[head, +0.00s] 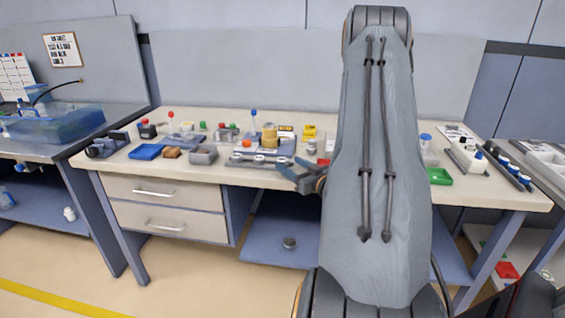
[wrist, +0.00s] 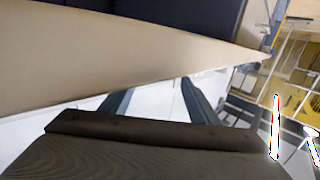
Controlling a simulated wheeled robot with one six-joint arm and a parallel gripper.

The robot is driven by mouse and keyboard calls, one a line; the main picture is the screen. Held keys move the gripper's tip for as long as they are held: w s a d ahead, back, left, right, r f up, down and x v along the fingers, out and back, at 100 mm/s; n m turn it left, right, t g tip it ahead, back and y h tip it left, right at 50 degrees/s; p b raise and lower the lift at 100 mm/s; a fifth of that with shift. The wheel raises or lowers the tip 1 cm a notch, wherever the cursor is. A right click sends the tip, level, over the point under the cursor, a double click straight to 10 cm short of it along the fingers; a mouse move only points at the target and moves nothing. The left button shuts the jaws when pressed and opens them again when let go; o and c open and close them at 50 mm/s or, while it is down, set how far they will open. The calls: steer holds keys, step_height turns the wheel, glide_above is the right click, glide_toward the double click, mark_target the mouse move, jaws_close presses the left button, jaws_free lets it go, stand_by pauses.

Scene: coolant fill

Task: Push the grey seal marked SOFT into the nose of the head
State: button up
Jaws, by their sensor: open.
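My gripper (head: 296,174) is at the front edge of the bench in the head view, left of my grey arm. Its two dark fingers are spread apart with nothing seen between them. In the wrist view the open fingers (wrist: 155,90) show against a pale background, and no task part is between them. A grey fixture (head: 262,158) with a brass-coloured cylinder (head: 269,136) stands on the bench just left of and behind my gripper. I cannot tell whether this is the head. I cannot make out the grey seal or any SOFT marking. My arm hides part of the bench.
A blue tray (head: 146,152) and a grey box (head: 203,154) stand at the bench's left. A green tray (head: 440,176) and a white block (head: 467,158) are right of my arm. A translucent blue tub (head: 55,122) stands on the left table. Small parts crowd the back.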

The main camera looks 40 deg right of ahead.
mark_target(285, 162)
steer(key=w, duration=0.3)
steer(key=shift+w+f+p, duration=0.1)
steer(key=shift+w+p, duration=0.1)
steer(key=shift+p, duration=0.2)
steer(key=c, duration=1.1)
